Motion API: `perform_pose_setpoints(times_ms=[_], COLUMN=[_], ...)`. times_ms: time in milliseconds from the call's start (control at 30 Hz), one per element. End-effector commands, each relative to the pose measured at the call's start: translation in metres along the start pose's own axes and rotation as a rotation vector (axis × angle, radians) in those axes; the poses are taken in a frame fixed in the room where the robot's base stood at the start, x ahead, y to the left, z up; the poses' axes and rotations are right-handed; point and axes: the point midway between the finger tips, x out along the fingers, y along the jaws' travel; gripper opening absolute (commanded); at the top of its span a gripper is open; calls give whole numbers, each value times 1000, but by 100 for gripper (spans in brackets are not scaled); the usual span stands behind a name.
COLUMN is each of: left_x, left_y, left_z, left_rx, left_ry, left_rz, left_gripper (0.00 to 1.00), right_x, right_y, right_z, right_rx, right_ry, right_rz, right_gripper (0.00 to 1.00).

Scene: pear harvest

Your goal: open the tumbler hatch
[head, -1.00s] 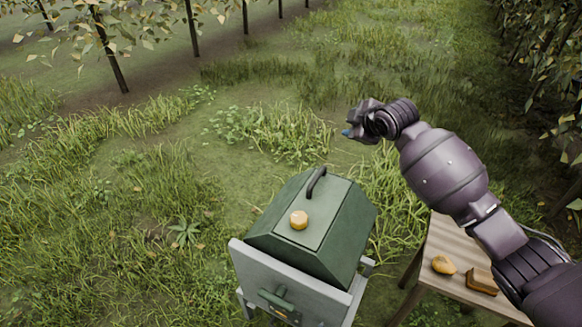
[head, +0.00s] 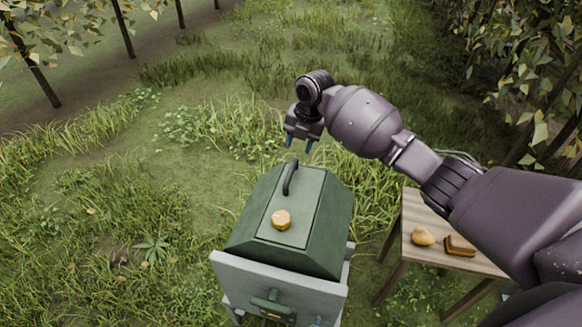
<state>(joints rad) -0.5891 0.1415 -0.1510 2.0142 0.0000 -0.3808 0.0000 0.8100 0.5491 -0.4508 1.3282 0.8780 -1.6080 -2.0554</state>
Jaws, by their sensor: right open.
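The green tumbler (head: 325,215) stands on a grey frame (head: 280,275) at the lower centre of the head view. My right gripper (head: 299,143) is open and empty, pointing down with blue fingertips, above and just beyond the handle in the picture. It appears apart from the handle. My left gripper is out of view.
A second green handle (head: 272,304) shows on the front of the frame. Grass surrounds the tumbler, with trees behind.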

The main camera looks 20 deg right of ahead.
Motion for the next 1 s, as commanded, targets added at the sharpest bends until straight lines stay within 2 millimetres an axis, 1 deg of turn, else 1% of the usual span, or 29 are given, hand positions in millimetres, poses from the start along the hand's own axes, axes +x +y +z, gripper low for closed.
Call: perform_pose_setpoints(times_ms=[33,267,400,533,600,733,1000], left_x=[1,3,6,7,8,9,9], left_y=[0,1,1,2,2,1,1], left_z=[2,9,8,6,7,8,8], left_rx=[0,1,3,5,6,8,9], left_ry=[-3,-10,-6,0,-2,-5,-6], left_rz=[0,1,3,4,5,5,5], left_gripper=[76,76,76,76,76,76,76], right_x=[8,47,71,87,94,100,102], right_y=[-1,-1,-1,-1,-1,0,0], right_z=[-1,-1,-1,0,0,0,0], right_rx=[2,4,5,5,5,4,4], right_ry=[4,5,4,2,1,0,-2], right_rz=[-2,-2,-2,-1,-1,0,1], right_gripper=[44,44,44,44,44,44,44])
